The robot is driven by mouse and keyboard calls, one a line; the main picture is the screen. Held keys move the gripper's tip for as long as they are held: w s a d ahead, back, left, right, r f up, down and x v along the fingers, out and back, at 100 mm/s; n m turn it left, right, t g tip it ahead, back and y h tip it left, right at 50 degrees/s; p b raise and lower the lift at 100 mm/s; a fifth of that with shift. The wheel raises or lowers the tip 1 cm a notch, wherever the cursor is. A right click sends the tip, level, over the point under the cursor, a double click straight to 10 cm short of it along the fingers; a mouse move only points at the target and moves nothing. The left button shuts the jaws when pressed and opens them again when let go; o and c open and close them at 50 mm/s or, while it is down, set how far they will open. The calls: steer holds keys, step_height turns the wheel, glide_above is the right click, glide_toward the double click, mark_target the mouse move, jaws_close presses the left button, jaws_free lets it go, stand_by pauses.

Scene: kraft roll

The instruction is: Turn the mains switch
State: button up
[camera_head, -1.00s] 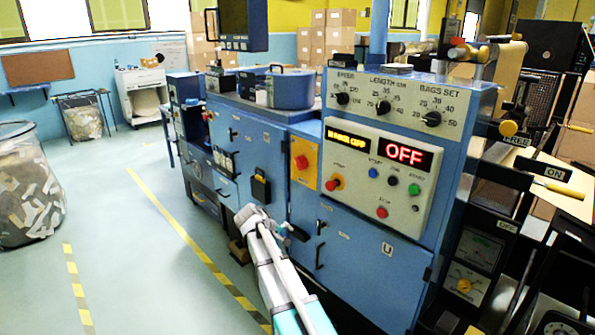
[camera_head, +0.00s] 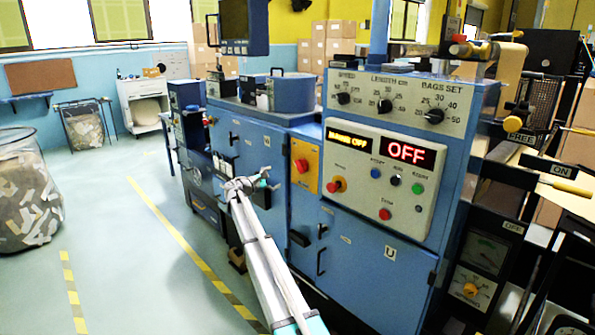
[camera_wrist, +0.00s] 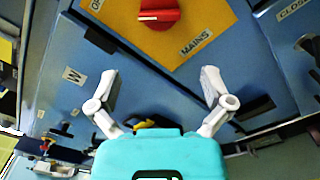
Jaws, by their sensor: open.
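The mains switch is a red knob (camera_wrist: 158,12) on a yellow plate (camera_wrist: 196,22) labelled MAINS, at the top of the wrist view and partly cut off. In the head view, the red knob (camera_head: 302,165) sits on its yellow plate (camera_head: 305,183) on the blue machine front. My gripper (camera_wrist: 160,82) is open and empty, its two pale fingers spread wide below the plate in the wrist view. In the head view, my gripper (camera_head: 266,183) is left of and slightly below the knob, apart from it in the picture.
The white control panel (camera_head: 410,183) right of the switch has knobs, buttons and a red OFF display (camera_head: 408,152). The blue cabinet doors (camera_head: 373,270) have black handles. Open floor (camera_head: 130,260) with striped tape lies left. A scrap bin (camera_head: 25,195) stands far left.

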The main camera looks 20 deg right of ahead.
mark_target(298, 168)
steer(key=shift+d, duration=0.2)
steer(key=x, duration=1.3)
steer(key=shift+w+d, duration=0.1)
steer(key=shift+d, duration=0.15)
